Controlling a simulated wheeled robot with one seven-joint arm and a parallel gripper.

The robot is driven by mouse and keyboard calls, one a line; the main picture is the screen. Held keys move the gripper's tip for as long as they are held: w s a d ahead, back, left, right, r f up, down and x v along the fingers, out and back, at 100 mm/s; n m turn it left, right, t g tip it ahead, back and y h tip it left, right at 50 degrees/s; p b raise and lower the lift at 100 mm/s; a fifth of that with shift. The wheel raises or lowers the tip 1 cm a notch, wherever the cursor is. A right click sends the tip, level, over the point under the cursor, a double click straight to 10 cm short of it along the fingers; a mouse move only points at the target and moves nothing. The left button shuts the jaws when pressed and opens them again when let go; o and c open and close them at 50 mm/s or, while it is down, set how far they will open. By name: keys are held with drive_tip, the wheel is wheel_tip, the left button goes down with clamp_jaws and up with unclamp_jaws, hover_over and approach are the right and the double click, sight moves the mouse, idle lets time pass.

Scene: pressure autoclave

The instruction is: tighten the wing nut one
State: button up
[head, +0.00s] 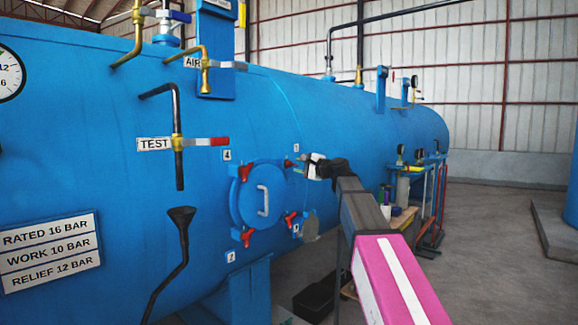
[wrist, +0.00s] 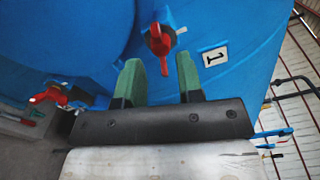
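Wing nut one (head: 289,163) is a small red wing nut at the upper right of the round blue hatch cover (head: 249,206), below the label 1 (head: 296,147). In the wrist view the red wing nut (wrist: 159,40) is just beyond the fingertips, roughly between them, with the label 1 (wrist: 214,56) to its right. My gripper (wrist: 159,68) has two green fingers standing apart with nothing between them. In the head view my gripper (head: 303,161) is beside the nut, on its right; contact is not visible.
Other red wing nuts sit around the hatch at upper left (head: 244,172), lower left (head: 247,238) and lower right (head: 291,219). Another red wing nut (wrist: 48,95) shows at left in the wrist view. A grey handle (head: 263,200) projects from the cover. A black funnel pipe (head: 180,232) stands left.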

sight(290, 164)
drive_tip(key=x, duration=0.6)
clamp_jaws()
